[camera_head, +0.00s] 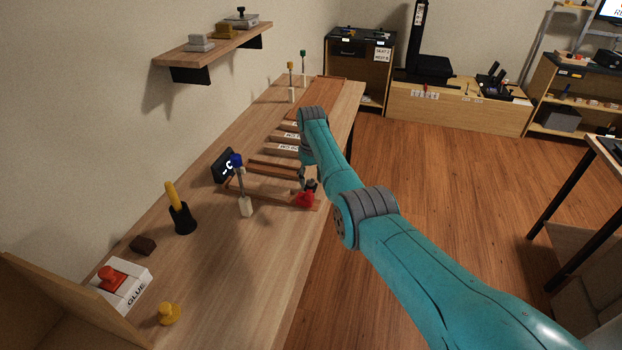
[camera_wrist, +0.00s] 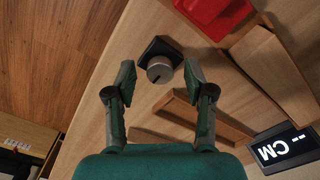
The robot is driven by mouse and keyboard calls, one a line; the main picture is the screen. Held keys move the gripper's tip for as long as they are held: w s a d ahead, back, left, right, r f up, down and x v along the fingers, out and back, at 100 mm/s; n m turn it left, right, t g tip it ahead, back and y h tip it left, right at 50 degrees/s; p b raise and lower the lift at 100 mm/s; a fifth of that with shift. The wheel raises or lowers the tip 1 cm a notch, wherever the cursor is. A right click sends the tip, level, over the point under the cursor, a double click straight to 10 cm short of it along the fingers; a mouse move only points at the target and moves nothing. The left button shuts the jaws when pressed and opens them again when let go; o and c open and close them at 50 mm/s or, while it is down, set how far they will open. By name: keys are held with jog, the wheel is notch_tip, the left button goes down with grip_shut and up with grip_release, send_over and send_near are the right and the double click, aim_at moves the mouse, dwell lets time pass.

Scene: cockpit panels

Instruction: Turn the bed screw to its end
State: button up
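A round grey knob with a dark mark on its face (camera_wrist: 160,67), on a dark square base, looks like the bed screw. It lies in the upper middle of the wrist view. My gripper (camera_wrist: 161,75) is open, with one finger to the left and one to the right of the knob in the picture. Gaps show on both sides, so neither finger touches it; I cannot tell how far above it the tips are. In the head view my gripper (camera_head: 307,181) points down at the bench's right edge, and the knob is not distinguishable there.
A red part (camera_wrist: 214,14) lies close beyond the knob. Wooden strips (camera_wrist: 272,72) and a dark display reading "-- CM" (camera_wrist: 283,148) lie to its right.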

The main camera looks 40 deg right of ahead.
aim_at(311, 181)
jog(key=shift+r, duration=0.1)
notch_tip(311, 181, up, 12)
dwell(0.5)
dwell(0.5)
